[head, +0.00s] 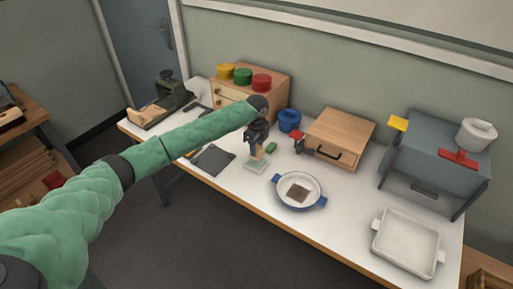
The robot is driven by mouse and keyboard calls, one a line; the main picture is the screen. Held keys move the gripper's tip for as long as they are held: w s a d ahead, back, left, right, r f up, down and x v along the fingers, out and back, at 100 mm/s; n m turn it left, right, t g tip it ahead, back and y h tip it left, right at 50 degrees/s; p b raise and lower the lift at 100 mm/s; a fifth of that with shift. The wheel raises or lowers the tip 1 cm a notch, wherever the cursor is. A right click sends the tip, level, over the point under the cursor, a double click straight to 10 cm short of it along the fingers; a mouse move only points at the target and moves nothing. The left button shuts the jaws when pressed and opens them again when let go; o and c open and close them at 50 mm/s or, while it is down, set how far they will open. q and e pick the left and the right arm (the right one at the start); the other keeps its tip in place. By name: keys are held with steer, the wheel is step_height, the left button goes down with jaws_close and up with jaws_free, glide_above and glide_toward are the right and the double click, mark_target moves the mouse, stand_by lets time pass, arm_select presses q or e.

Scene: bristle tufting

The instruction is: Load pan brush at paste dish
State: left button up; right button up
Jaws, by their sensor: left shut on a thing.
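My left gripper (258,146) is above the middle of the table, pointing down. It is shut on a small tan piece (258,153), which looks like the pan brush; its lower end is hard to make out. Just below it is a small pale green square dish (255,168), which looks like the paste dish. I cannot tell whether the brush touches it. A round white pan (312,188) with a blue rim and blue handles is to the right, with a brown square patch inside. My right gripper is not in view.
A small green item (271,147) lies beside the gripper. A dark mat (212,160) is to the left. Behind stand a blue pot (289,120) and a wooden box (338,135). A grey oven-like unit (430,165) and white tray (405,245) are at the right.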

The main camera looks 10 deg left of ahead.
mark_target(257, 147)
arm_select(q)
steer(key=shift+r+p, duration=1.75)
steer(key=shift+r, duration=0.6)
